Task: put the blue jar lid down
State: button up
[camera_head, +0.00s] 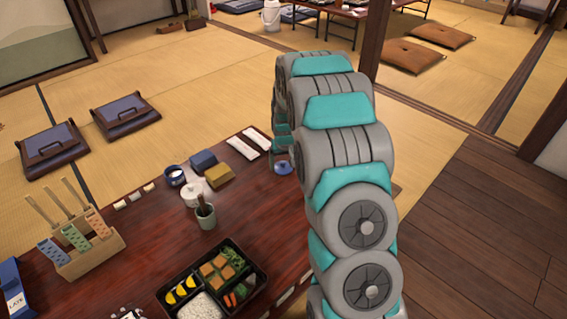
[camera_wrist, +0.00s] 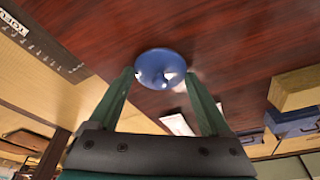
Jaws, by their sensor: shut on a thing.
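The blue jar lid (camera_wrist: 152,66) is a round, shallow disc with a small knob. It sits between the fingertips of my gripper (camera_wrist: 160,74) in the wrist view, and my gripper is shut on it. In the head view the lid (camera_head: 283,168) shows at the right side of the dark red table (camera_head: 150,247), just left of my arm. I cannot tell whether it touches the table top. My arm hides most of my gripper in the head view. A blue and white jar (camera_head: 175,176) stands further left on the table, its top seemingly uncovered.
A white pot (camera_head: 191,195), a cup with utensils (camera_head: 205,217) and a bento box (camera_head: 259,277) stand nearer. Bare table lies between the lid and the cup.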

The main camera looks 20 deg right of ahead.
jog(key=o, duration=1.1)
jog(key=shift+f, duration=0.1)
jog(key=shift+o, duration=0.2)
jog(key=shift+r, duration=0.4)
jog(key=s+a+r, duration=0.4)
jog(key=s+r, duration=0.6)
jog(key=r, duration=0.4)
jog(key=s+a+r+g, duration=0.1)
jog(key=s+a, duration=0.2)
jog(key=s, duration=0.9)
jog(key=s+a+r+n+g, duration=0.1)
jog(key=s+a+r+g, duration=0.1)
jog(key=s, duration=0.9)
jog(key=s+a+r+n+g, duration=0.1)
jog(key=s+a, duration=0.3)
jog(key=s, duration=0.8)
jog(key=shift+s+a+r+g+y, duration=0.15)
jog(key=shift+s+r+g+y, duration=0.15)
jog(key=shift+s+r+g, duration=0.15)
